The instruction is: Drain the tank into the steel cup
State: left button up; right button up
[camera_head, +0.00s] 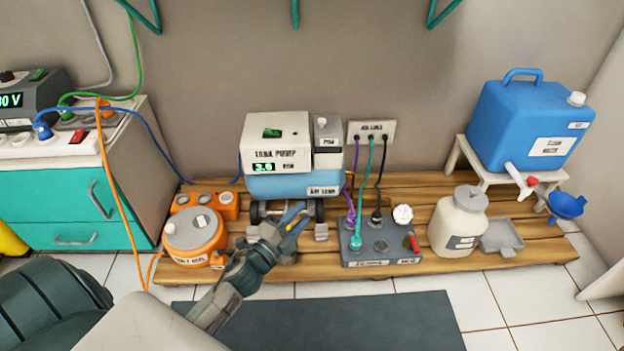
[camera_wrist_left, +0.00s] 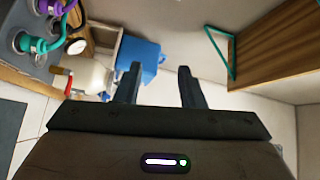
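The blue tank (camera_head: 290,187) sits under the white pump housing (camera_head: 262,134) on the wooden pallet, with a lit green display on the housing. My left gripper (camera_head: 293,219) is in front of the tank's lower front, fingers pointing up and to the right. In the left wrist view its two fingers (camera_wrist_left: 159,82) stand apart with nothing between them, so it is open. Small grey pieces (camera_head: 321,232) show near the gripper by the tank's wheels; I cannot tell whether one is the steel cup. My arm hides part of that area. My right gripper is not in view.
A grey block (camera_head: 381,253) with hoses and a gauge (camera_head: 403,214) stands right of the gripper. An orange canister (camera_head: 195,235) is to the left. A cream bottle (camera_head: 458,228), grey tray (camera_head: 500,237) and blue jug (camera_head: 530,115) are further right. A dark mat (camera_head: 370,320) lies in front.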

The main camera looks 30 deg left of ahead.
pick_arm(q)
jog(key=s+d+r+n+t+h+p, duration=0.1)
jog(key=d+r+t+h, duration=0.1)
jog(key=r, duration=0.6)
jog(key=s+d+r+n+t+h, duration=0.1)
jog(key=d+r+t+h, duration=0.1)
jog(key=r, duration=0.6)
jog(key=shift+s+d+r+p, duration=0.2)
jog(key=shift+d+r+p, duration=0.2)
jog(key=shift+d, duration=0.2)
